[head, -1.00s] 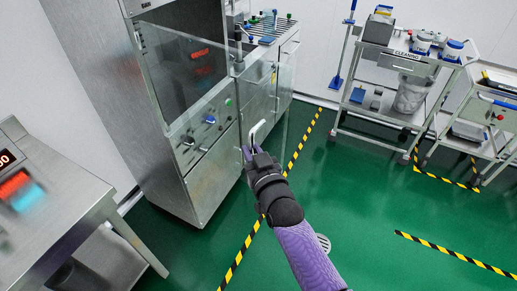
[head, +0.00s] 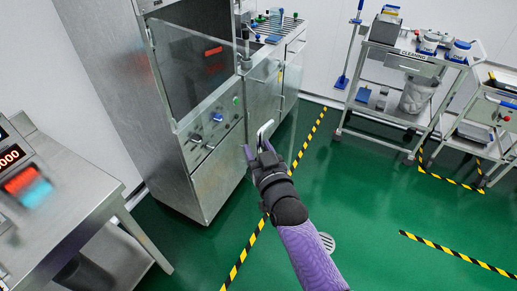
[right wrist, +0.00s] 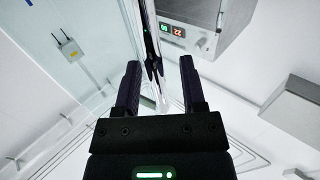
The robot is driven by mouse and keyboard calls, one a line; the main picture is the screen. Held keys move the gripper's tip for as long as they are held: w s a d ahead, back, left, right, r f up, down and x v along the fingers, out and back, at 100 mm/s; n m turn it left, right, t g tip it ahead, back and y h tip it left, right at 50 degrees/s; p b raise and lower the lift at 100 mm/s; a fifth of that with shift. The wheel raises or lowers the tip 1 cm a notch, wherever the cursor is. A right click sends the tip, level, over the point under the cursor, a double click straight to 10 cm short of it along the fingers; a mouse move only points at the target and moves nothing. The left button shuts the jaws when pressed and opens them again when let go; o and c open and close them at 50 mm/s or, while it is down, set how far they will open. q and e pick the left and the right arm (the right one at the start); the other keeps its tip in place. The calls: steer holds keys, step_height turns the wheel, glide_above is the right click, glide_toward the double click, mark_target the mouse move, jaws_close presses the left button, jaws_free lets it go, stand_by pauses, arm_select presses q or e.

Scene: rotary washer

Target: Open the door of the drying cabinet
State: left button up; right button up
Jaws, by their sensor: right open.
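The drying cabinet appears to be the tall steel cabinet (head: 218,186) at left centre in the head view, with a clear pane (head: 188,75) across its upper front. A bent metal handle (head: 264,132) shows right of its front; I cannot tell where it is fixed. My right gripper (head: 256,150) is at the handle, with its fingers spread. In the right wrist view, my right gripper (right wrist: 160,80) is open, with a thin upright edge between its fingers and a clear pane (right wrist: 60,70) to the left. Contact is unclear. My left gripper is out of view.
A steel table with a red-lit display (head: 10,157) stands at the left. A counter with bottles (head: 275,22) is behind the cabinet. A cleaning trolley (head: 415,62) and another cart stand at the back right. The green floor (head: 370,195) is open around my right arm.

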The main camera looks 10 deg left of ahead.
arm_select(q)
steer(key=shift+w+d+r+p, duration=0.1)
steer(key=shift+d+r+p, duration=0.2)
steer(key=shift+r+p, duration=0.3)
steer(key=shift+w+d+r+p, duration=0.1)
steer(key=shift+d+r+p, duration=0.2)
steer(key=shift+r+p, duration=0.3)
arm_select(e)
steer(key=v, duration=1)
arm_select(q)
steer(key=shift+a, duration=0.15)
